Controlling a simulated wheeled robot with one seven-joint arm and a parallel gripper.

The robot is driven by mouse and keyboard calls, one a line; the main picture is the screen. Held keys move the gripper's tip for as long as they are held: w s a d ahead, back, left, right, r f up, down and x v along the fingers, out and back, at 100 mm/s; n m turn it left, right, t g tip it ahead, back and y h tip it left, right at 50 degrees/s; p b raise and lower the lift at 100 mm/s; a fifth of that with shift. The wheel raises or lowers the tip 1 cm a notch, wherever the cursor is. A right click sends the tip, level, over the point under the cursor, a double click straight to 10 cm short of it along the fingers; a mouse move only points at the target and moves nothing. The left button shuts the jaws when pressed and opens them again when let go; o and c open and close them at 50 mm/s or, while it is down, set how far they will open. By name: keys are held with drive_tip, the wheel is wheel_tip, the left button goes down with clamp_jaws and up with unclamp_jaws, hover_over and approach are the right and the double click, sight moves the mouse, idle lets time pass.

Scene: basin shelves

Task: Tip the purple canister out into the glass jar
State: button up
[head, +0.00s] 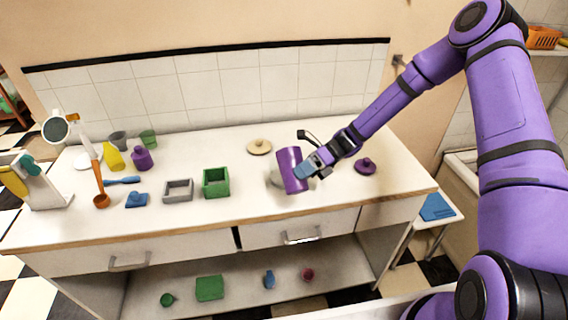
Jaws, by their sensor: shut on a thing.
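The purple canister (292,170) is in my gripper (309,169), which is shut on its right side. The canister is slightly tilted and appears to be held just above the counter. A pale, see-through round thing, likely the glass jar (272,178), shows partly behind the canister on its left; most of it is hidden. I cannot see into the canister, and I cannot tell whether it touches the jar. A purple knobbed lid (365,166) lies on the counter to the right of my gripper.
A green box (216,183) and a grey box (178,190) stand left of the canister. A beige lid (259,147) lies behind. Several cups, bottles and utensils crowd the counter's left end. The counter (400,184) is clear at the right front.

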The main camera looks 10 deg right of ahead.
sight(300, 155)
drive_tip(key=shift+r+m+g+y, duration=0.3)
drive_tip(key=shift+r+m+g, duration=0.2)
drive_tip(key=shift+r+m, duration=0.65)
idle(1.4)
drive_tip(key=shift+w+r+m+g, duration=0.3)
drive_tip(key=shift+w+r+m, duration=0.2)
drive_tip(key=shift+w+m, duration=0.25)
idle(0.9)
drive_tip(key=shift+w+a+r+m+y, duration=0.1)
drive_tip(key=shift+w+r+m+y, duration=0.15)
drive_tip(key=shift+r+m+y, duration=0.7)
idle(0.8)
